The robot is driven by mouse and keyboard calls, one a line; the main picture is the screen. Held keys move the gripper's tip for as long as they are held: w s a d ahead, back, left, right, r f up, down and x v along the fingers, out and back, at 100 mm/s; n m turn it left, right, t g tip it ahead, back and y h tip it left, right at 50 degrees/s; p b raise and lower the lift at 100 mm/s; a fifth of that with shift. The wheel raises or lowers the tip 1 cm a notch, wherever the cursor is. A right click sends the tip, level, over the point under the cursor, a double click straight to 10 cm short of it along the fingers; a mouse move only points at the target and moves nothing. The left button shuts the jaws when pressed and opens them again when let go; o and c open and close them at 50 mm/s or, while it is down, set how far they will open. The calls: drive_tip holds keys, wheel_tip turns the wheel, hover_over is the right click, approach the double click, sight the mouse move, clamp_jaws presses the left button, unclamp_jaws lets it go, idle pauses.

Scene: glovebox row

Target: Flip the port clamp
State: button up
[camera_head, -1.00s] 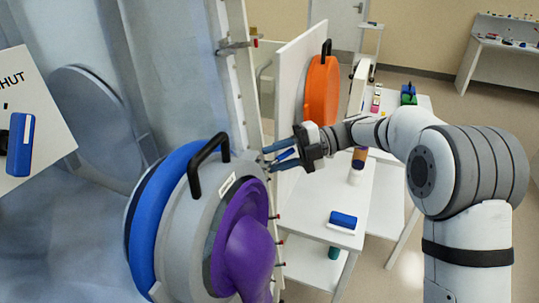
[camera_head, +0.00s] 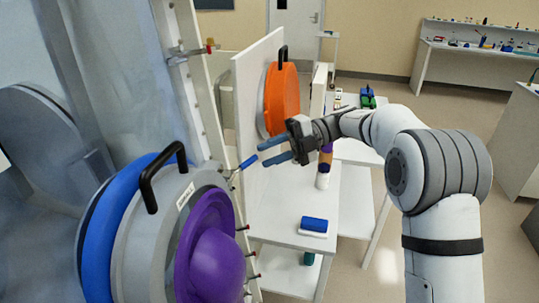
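The port clamp shows as a small blue handle (camera_head: 248,162) on a thin rod at the right edge of the grey round port (camera_head: 131,237). The handle slants up to the right. My gripper (camera_head: 262,154) is open, with its two blue-tipped fingers pointing left toward the handle. The handle's outer end lies just at the fingertips in the picture, and nothing is visibly held between them. I cannot tell the exact depth gap between handle and fingers.
The port has a black handle (camera_head: 148,190), a blue ring (camera_head: 97,250) and a purple glove (camera_head: 213,255). An orange round door (camera_head: 282,98) is on the white panel behind. A blue block (camera_head: 314,224) and a bottle (camera_head: 323,172) stand on white shelving.

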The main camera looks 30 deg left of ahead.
sight(245, 164)
drive_tip(key=shift+s+d+r+n+t+y+b, duration=0.15)
drive_tip(key=shift+d+r+n+t+y+b, duration=0.2)
drive_tip(key=shift+t+y+b, duration=0.15)
drive_tip(key=c, duration=0.3)
drive_tip(key=d+t+b, duration=0.1)
drive_tip(key=s+d+r+n+t+y+b, duration=0.1)
drive_tip(key=d+r+n+t+y, duration=0.1)
drive_tip(key=shift+s+r+t+b, duration=0.1)
drive_tip(key=shift+s+t+b, duration=0.2)
drive_tip(key=shift+s+b, duration=0.1)
clamp_jaws()
drive_tip(key=s+d+f+n+t+y+b, duration=0.2)
drive_tip(key=s+d+n+t+b, duration=0.35)
drive_tip(key=d+t, duration=0.45)
drive_tip(key=r+p+x, duration=0.1)
drive_tip(key=p+x, duration=0.2)
drive_tip(key=x, duration=1)
drive_tip(key=shift+w+a, duration=0.15)
drive_tip(key=shift+a, duration=0.3)
